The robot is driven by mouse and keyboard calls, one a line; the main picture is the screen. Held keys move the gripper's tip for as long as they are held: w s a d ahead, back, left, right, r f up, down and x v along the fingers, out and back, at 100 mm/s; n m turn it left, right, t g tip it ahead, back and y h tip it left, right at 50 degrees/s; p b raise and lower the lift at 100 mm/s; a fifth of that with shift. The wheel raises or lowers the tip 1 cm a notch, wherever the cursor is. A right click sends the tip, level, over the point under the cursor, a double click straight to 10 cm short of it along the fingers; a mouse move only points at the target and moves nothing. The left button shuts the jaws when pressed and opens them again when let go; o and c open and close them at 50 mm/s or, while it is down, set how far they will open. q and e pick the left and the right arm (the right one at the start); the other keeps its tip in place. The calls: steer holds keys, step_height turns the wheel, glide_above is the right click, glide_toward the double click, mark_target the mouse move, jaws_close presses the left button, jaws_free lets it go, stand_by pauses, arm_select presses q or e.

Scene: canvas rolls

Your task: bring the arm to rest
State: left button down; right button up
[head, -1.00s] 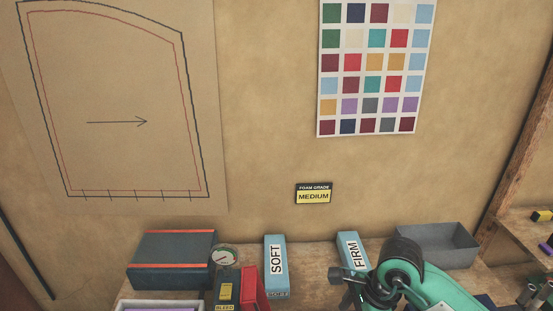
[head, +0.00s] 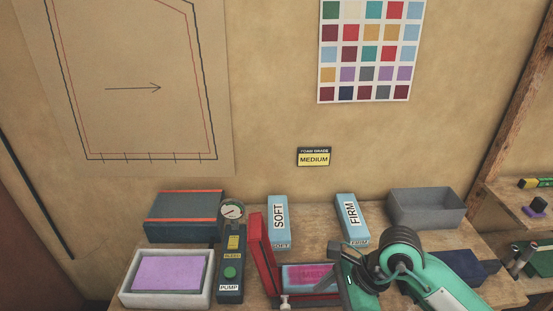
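My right arm, teal and black, comes in from the lower right over the workbench (head: 505,290). Its dark wrist end (head: 352,272) is beside the right end of a red-framed fixture (head: 259,255). My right gripper's fingertips are hidden or too unclear to tell open from shut. A pink and blue lettered piece (head: 308,275) lies in the fixture, partly covered at its right by my arm. My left gripper is not in view.
Blue SOFT (head: 278,217) and FIRM (head: 352,215) blocks stand behind. A pump with a gauge (head: 230,265) and a white tray (head: 125,297) holding a purple pad (head: 170,271) are left. A grey bin (head: 427,211) and dark box (head: 185,212) stand at the back.

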steer(key=s+a+r+m+y, duration=0.3)
steer(key=a+r+y, duration=0.6)
steer(key=w+d+r+m+t+y, duration=0.1)
steer(key=w+d+r+m+t, duration=0.3)
steer(key=m+t, duration=0.55)
steer(key=w+d+r+m+t+y, duration=0.1)
steer(key=w+d+r+m+t, duration=0.15)
steer(key=r+m+t, duration=0.65)
steer(key=w+d+f+m+g+h, duration=0.1)
steer(key=d+f+m+h, duration=0.6)
steer(key=f+m+h, duration=0.4)
steer(key=w+d+f+m+h, duration=0.1)
steer(key=d+f+m+h, duration=0.7)
steer(key=m, duration=0.6)
steer(key=s+f+m+g+y, duration=0.1)
steer(key=s+f+m+g, duration=0.5)
steer(key=s+f+g, duration=1)
steer(key=s+f+t, duration=0.1)
steer(key=s+f, duration=0.1)
steer(key=f, duration=1.5)
steer(key=s+f+t, duration=0.1)
steer(key=s+f, duration=0.1)
steer(key=f, duration=1.4)
steer(key=s+d+f+g, duration=0.1)
steer(key=s+f, duration=0.8)
steer(key=s+d+f, duration=0.2)
steer(key=s+f, duration=0.8)
steer(key=shift+s+d+f+n+g, duration=0.15)
steer(key=shift+d+n+g, duration=0.1)
steer(key=shift+n+g, duration=0.1)
